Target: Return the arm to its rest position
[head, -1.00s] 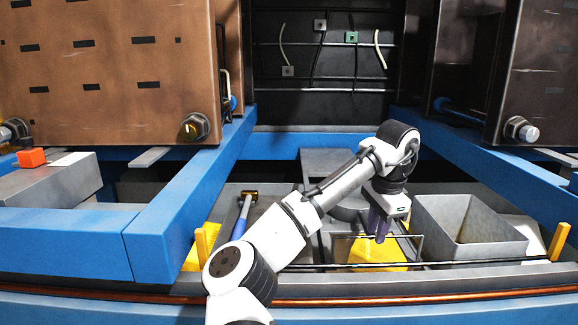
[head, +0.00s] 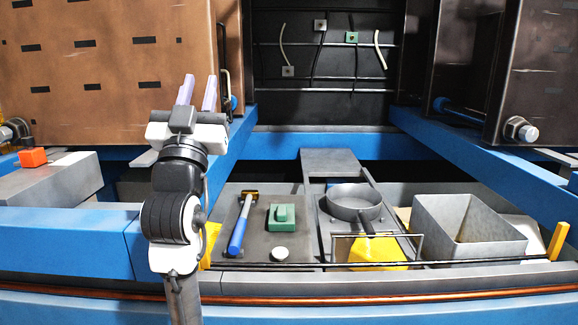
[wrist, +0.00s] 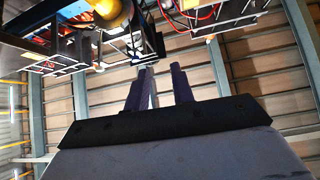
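My gripper (head: 198,92) is at the left of the head view, held up in front of the brown panel with its fingers pointing upward. Its two pale purple fingers are apart with nothing between them. In the wrist view the gripper (wrist: 162,88) also shows its fingers spread and empty, with ceiling slats and frames beyond. My arm is folded upright at the left, clear of the work surface.
A grey bin (head: 470,228) stands at right. Blue beams (head: 75,240) border the area.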

